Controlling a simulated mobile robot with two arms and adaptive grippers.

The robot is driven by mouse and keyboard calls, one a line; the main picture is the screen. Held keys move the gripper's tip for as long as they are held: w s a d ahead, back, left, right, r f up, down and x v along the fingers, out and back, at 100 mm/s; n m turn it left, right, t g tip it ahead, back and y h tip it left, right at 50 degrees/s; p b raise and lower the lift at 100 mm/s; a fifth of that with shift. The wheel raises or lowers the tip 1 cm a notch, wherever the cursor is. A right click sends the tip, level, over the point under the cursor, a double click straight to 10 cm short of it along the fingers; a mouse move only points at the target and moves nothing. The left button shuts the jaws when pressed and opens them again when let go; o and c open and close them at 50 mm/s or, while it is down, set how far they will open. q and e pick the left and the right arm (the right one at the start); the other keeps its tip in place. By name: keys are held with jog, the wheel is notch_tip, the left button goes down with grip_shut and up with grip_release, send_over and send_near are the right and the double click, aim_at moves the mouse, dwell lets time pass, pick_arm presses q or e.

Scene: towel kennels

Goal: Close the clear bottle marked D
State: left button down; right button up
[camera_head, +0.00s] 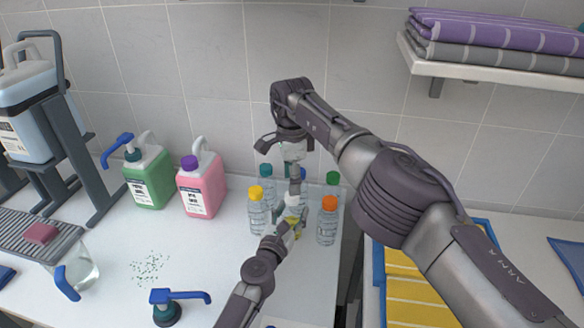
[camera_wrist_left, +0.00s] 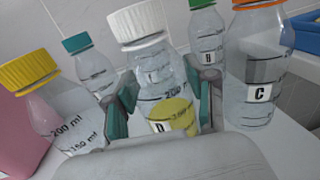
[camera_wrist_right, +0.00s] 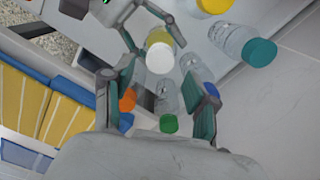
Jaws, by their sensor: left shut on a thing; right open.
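The clear bottle marked D (camera_wrist_left: 165,105) has a white cap (camera_wrist_left: 138,20) on its mouth and yellow liquid inside. My left gripper (camera_wrist_left: 160,105) is shut around its body, with a finger on each side. In the head view the bottle and left gripper (camera_head: 290,222) are partly hidden among other bottles. My right gripper (camera_head: 291,150) is above it, open, pointing down. In the right wrist view the white cap (camera_wrist_right: 160,58) shows beyond and between the open fingers of my right gripper (camera_wrist_right: 165,85), apart from them. Whether the cap is tight cannot be told.
Pink (camera_head: 201,185) and green (camera_head: 148,178) jugs stand left. A shelf with towels (camera_head: 490,35) is upper right.

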jog(key=shift+f, duration=2.25)
grip_shut()
jog(key=m, duration=1.8)
jog(key=shift+m, duration=0.4)
jog(key=m, duration=0.5)
jog(key=shift+m, duration=0.3)
jog(key=shift+o, duration=0.4)
grip_release()
